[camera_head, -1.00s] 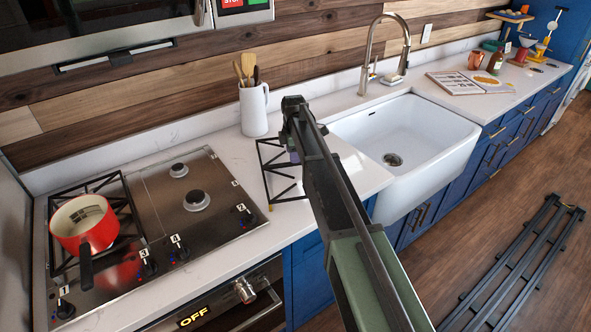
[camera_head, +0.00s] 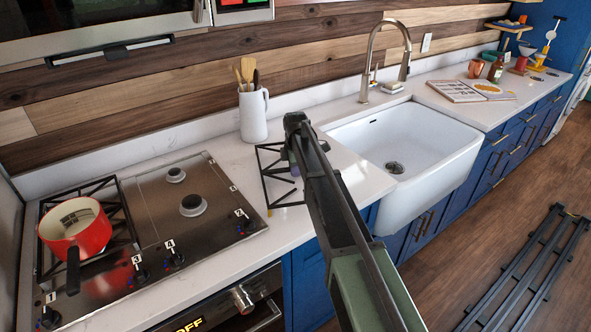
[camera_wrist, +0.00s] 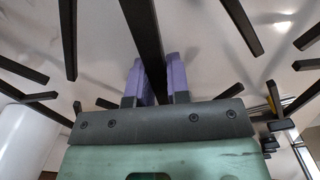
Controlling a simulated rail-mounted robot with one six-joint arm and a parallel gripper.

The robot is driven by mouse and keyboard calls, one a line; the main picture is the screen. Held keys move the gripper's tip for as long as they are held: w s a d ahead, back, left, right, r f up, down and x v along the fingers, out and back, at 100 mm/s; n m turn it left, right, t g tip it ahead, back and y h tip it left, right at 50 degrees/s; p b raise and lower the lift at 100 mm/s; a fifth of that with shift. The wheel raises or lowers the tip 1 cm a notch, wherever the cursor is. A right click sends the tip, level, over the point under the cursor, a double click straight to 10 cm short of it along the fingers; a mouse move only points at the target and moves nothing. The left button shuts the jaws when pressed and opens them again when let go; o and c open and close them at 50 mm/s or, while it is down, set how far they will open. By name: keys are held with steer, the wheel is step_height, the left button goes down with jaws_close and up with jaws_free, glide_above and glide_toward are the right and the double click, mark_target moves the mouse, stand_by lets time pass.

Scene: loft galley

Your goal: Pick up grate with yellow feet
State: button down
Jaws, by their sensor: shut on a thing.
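The black grate (camera_head: 276,180) is on the white counter between the cooktop and the sink, partly hidden behind my arm in the head view. A small yellow foot shows at its front left corner (camera_head: 269,211). In the wrist view, the grate's dark bars spread across the picture, and one bar (camera_wrist: 141,35) runs down between my fingers. My gripper (camera_wrist: 155,78) has purple fingers and is shut on that bar. In the head view the fingertips are mostly hidden by the arm. I cannot tell whether the grate is clear of the counter.
A cooktop (camera_head: 150,202) with a red pot (camera_head: 74,232) on its left grate lies to the left. A white utensil jug (camera_head: 254,115) stands behind the grate. The white sink (camera_head: 425,150) is at the right. An open book (camera_head: 470,90) lies beyond it.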

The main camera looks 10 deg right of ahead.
steer(key=shift+r, duration=0.15)
step_height(320, 180, up, 20)
steer(key=p, duration=2)
steer(key=shift+f, duration=0.2)
